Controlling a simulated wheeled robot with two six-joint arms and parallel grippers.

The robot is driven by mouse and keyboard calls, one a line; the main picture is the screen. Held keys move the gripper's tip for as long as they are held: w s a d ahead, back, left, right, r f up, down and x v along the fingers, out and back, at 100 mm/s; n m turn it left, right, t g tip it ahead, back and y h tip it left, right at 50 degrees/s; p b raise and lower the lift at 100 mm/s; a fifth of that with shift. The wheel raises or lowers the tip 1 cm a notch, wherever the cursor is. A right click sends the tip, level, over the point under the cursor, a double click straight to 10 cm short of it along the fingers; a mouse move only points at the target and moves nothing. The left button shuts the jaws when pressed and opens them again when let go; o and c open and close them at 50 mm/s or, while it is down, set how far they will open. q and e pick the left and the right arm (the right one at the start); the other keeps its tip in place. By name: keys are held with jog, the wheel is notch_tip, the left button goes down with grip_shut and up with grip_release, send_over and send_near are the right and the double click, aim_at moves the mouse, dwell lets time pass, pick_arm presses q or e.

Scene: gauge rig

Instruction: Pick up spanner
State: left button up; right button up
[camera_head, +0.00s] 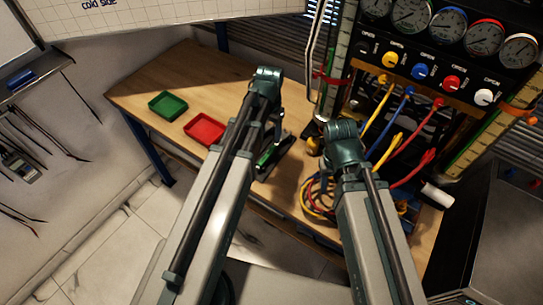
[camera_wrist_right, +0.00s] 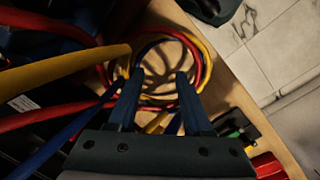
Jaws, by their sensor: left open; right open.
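I cannot clearly make out a spanner in either view. In the right wrist view my right gripper (camera_wrist_right: 154,78) is open, with its two fingers apart above a coil of red, yellow and blue cables (camera_wrist_right: 205,62). A yellowish strip (camera_wrist_right: 157,122) shows between the fingers; I cannot tell whether it is cable or a tool. In the head view the right arm hides most of its own gripper beside the coil. My left gripper (camera_head: 270,165) is open, low over the table right of the red tray; its fingers are partly hidden and dark.
A green tray (camera_head: 168,105) and a red tray (camera_head: 205,130) sit on the wooden table (camera_head: 190,75). A gauge panel (camera_head: 440,60) with coloured knobs and hanging cables stands at the right. Bare table lies behind the trays. The table's front edge drops to a tiled floor.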

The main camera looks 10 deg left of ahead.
aim_at(270, 151)
pick_arm(q)
jog(key=shift+f+b, duration=1.2)
jog(key=shift+f, duration=0.6)
pick_arm(e)
jog(key=shift+f, duration=1.75)
pick_arm(q)
jog(key=shift+f, duration=0.1)
pick_arm(e)
jog(key=shift+f, duration=0.1)
pick_arm(q)
notch_tip(270, 151, down, 5)
jog(key=b, duration=0.5)
jog(key=shift+w, duration=0.15)
pick_arm(e)
notch_tip(270, 151, down, 5)
jog(key=shift+f, duration=0.1)
pick_arm(q)
grip_shut()
